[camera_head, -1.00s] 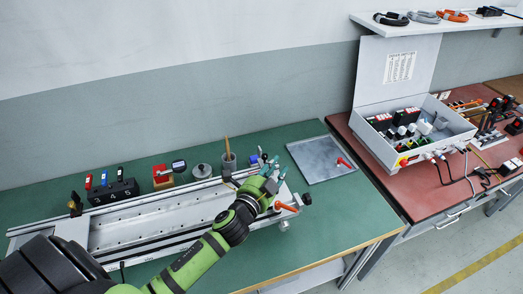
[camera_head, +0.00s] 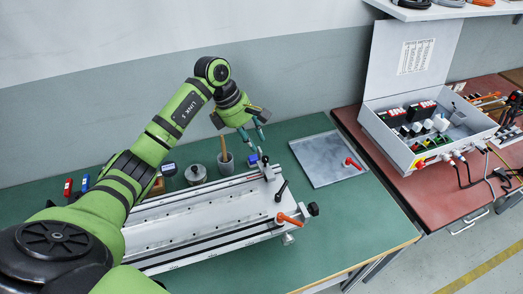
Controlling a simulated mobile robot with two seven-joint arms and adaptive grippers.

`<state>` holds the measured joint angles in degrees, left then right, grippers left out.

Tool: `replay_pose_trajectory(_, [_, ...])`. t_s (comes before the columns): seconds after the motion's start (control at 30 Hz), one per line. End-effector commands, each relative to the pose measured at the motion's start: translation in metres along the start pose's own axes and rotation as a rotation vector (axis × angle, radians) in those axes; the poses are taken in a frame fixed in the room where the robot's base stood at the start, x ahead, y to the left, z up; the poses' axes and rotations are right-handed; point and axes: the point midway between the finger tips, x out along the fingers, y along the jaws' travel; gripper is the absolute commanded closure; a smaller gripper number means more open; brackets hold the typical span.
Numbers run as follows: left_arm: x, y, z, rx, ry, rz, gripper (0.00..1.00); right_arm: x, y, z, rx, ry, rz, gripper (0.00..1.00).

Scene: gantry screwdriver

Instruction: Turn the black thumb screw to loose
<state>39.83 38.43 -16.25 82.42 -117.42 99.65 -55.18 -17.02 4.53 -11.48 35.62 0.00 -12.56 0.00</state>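The black thumb screw (camera_head: 312,209) shows as a small black knob at the right end of the silver rail fixture (camera_head: 190,222) on the green bench. An orange clamp lever (camera_head: 290,219) is just left of it, and a black lever (camera_head: 281,190) stands further up the fixture's end. My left gripper (camera_head: 254,137) hangs above the back of the bench, up and left of the thumb screw and well apart from it. Its teal fingertips are spread, with nothing visible between them. My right gripper is not in view.
A cup with a wooden handle (camera_head: 225,164), a grey round part (camera_head: 196,174) and small blue items stand behind the fixture. A metal plate (camera_head: 325,160) with a red lever lies to the right. An open electrical case (camera_head: 430,125) is on the red table. Green bench in front is clear.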

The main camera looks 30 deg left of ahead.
Motion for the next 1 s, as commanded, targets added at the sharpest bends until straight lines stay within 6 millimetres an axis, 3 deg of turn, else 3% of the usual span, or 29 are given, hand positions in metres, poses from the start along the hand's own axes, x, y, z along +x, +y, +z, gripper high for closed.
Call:
replay_pose_trajectory(0.4, [0.057,-0.001,0.001,-0.002,-0.002,-0.005,0.69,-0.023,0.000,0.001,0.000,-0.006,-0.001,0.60])
replay_pose_trajectory(0.77, [0.066,-0.001,0.001,-0.001,-0.001,-0.002,0.69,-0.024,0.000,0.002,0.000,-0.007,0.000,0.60])
replay_pose_trajectory(0.87, [0.066,-0.001,0.001,-0.001,-0.001,-0.002,1.00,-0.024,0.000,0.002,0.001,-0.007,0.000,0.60])
replay_pose_trajectory(1.0, [0.066,-0.002,0.000,-0.001,-0.001,-0.003,1.00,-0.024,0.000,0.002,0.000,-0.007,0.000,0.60])
